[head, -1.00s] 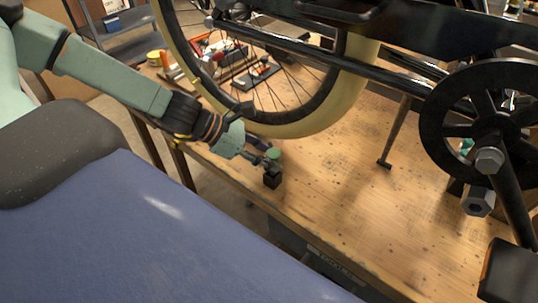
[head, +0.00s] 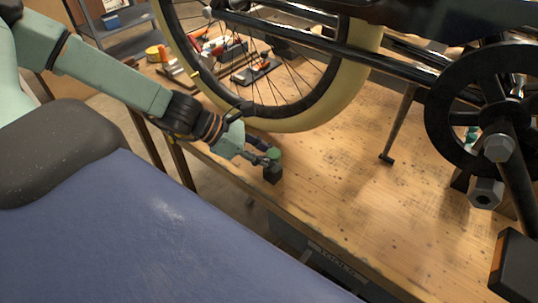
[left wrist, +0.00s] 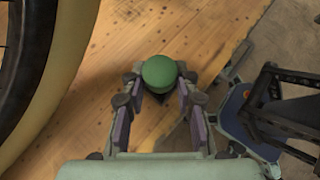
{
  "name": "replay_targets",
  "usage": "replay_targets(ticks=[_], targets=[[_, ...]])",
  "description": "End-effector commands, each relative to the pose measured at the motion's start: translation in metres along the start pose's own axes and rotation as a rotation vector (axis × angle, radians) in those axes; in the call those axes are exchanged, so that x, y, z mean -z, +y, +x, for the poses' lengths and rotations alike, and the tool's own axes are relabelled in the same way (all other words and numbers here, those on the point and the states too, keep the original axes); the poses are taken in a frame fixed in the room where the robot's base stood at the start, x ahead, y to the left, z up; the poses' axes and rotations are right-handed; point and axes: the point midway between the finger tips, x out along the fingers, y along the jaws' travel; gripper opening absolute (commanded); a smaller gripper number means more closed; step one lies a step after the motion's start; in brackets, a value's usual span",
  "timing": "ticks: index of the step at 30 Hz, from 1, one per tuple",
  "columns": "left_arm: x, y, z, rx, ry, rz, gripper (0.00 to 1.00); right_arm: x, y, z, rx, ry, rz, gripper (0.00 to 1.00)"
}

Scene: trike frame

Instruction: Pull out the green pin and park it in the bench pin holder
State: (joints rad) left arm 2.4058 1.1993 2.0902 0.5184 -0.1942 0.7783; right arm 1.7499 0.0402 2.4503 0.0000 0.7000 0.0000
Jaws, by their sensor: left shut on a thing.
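The green pin (head: 273,153) shows its round green head at the tip of my left gripper, just above a small black block that looks like the bench pin holder (head: 272,175). My left gripper (head: 269,157) is shut on the pin. In the left wrist view the green head (left wrist: 159,72) sits between the two fingertips, over the dark block. The pin's shaft is hidden, so I cannot tell how deep it sits in the holder. My right gripper is not in view.
The holder stands near the front edge of the wooden bench (head: 335,195). The trike's wheel (head: 300,124) hangs close behind my left gripper. A black chainring and crank (head: 495,150) are at right. Tools lie on the bench behind the wheel.

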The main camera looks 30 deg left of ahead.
Motion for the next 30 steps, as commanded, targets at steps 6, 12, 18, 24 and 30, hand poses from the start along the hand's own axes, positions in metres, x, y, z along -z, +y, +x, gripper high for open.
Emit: replay_targets(ticks=[6, 12, 18, 24, 30], targets=[[0.0045, -0.0001, 0.0035, 0.0, 0.0, 0.0, 0.0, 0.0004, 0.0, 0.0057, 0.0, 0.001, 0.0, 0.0], [0.0078, 0.0, 0.0062, 0.0, 0.0, 0.0, 0.0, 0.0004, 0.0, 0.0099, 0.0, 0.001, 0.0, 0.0], [0.0071, 0.0, 0.0057, 0.0, 0.0, 0.0, 0.44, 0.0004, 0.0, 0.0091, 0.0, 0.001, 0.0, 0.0], [0.0071, 0.0, 0.0056, 0.0, 0.0, 0.0, 0.56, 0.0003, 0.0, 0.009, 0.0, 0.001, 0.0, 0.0], [0.0071, 0.0, 0.0056, 0.0, 0.0, 0.0, 0.56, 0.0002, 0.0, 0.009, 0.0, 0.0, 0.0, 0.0]])
